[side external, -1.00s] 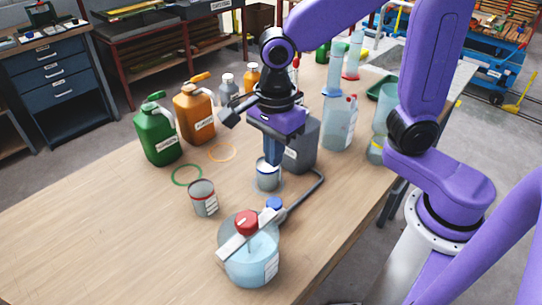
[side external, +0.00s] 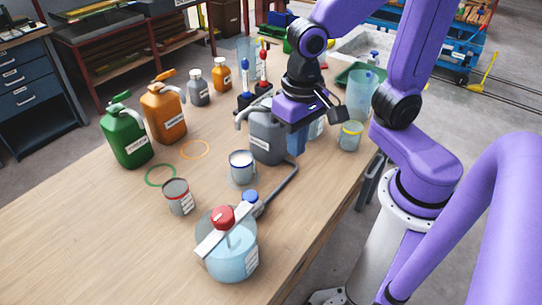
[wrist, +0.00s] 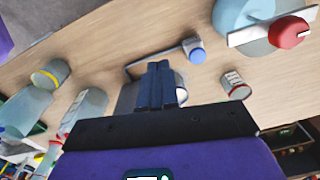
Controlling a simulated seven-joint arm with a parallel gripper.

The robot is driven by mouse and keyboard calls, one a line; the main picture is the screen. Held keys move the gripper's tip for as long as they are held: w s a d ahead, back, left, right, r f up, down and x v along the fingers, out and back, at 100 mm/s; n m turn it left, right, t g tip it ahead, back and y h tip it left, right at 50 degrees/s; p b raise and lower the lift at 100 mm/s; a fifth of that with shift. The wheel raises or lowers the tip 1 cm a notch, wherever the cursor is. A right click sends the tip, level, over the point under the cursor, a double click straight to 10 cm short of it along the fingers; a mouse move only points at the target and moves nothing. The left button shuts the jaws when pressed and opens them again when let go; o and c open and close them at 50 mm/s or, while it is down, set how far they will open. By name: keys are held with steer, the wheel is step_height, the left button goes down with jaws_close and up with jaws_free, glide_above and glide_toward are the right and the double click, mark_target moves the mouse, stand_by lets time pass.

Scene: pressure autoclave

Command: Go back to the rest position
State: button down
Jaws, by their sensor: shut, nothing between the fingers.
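My gripper (side external: 296,152) hangs over the right part of the wooden table, beside the grey jug (side external: 268,138). Its dark blue fingers are together and hold nothing; they also show closed in the wrist view (wrist: 160,85). The blue-rimmed can (side external: 242,168) stands upright on the table, to the left of the fingers and apart from them. In the wrist view the fingers partly hide this can and the jug. The glass pressure vessel (side external: 226,258) with a red knob and a flat bar across its top stands at the front.
A red-rimmed can (side external: 179,198), a green jug (side external: 126,138) and an orange jug (side external: 164,112) stand to the left. A yellow-banded jar (side external: 349,137) stands right of my gripper. A bent grey rod with a blue knob (side external: 250,197) lies near the vessel. The table's front left is clear.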

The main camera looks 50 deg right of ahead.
steer(key=s+d+n, duration=0.6)
steer(key=s+n, duration=0.1)
steer(key=n, duration=0.7)
steer(key=shift+s+f+n, duration=0.25)
steer(key=shift+f+n, duration=0.05)
